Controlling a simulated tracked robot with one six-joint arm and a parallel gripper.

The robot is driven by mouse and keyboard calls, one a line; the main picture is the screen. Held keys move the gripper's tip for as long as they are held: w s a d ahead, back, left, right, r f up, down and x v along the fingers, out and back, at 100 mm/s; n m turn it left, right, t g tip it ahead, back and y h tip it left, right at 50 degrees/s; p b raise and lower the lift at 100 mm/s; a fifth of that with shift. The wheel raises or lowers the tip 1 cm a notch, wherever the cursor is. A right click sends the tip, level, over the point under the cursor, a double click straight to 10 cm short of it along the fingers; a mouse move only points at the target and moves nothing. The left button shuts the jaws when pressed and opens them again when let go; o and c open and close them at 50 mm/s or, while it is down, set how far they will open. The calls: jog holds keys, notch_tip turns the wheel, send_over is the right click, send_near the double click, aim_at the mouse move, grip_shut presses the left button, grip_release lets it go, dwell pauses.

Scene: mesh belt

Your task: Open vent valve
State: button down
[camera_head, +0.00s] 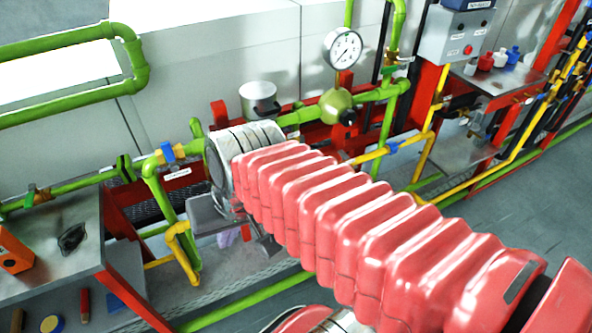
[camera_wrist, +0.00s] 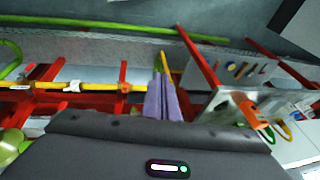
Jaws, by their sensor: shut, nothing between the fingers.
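Which fitting is the vent valve I cannot tell; the labels are too small to read. A blue-handled valve (camera_head: 169,152) sits on the green pipe left of my wrist, above a yellow pipe bend (camera_head: 181,240). Another small blue part (camera_head: 391,146) sits on the yellow pipe at right. My gripper (camera_head: 228,237) shows only as a bit of purple finger below the wrist, in front of the rack. In the wrist view its purple fingers (camera_wrist: 165,98) are together and empty, beside a yellow pipe end (camera_wrist: 165,62). No contact is clear.
A pressure gauge (camera_head: 343,49) and a green round body (camera_head: 336,105) stand behind my red-sleeved arm. A grey control box (camera_head: 457,35) is at upper right. A metal bench (camera_head: 56,237) with an orange block (camera_head: 14,252) is at left. Red frame posts and pipes crowd the area.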

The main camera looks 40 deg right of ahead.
jog(key=w+d+f+m+t+y, duration=0.1)
jog(key=w+f+m+y, duration=0.3)
jog(key=m, duration=0.7)
jog(key=w+d+f+m+y, duration=0.15)
jog(key=f+m+y, duration=0.35)
jog(key=m, duration=0.7)
jog(key=d+f+m+t+h, duration=0.2)
jog(key=d+m+t+h, duration=0.1)
jog(key=d+m, duration=0.6)
jog(key=w+d+f+m+t+h, duration=0.1)
jog(key=d+f+m+t+h, duration=0.2)
jog(key=d+m, duration=0.6)
jog(key=d+f+m+t+h, duration=0.3)
jog(key=d+m+t, duration=0.4)
jog(key=d+m, duration=0.2)
jog(key=shift+w+d, duration=0.15)
jog(key=shift+w, duration=0.15)
jog(key=shift+w, duration=0.15)
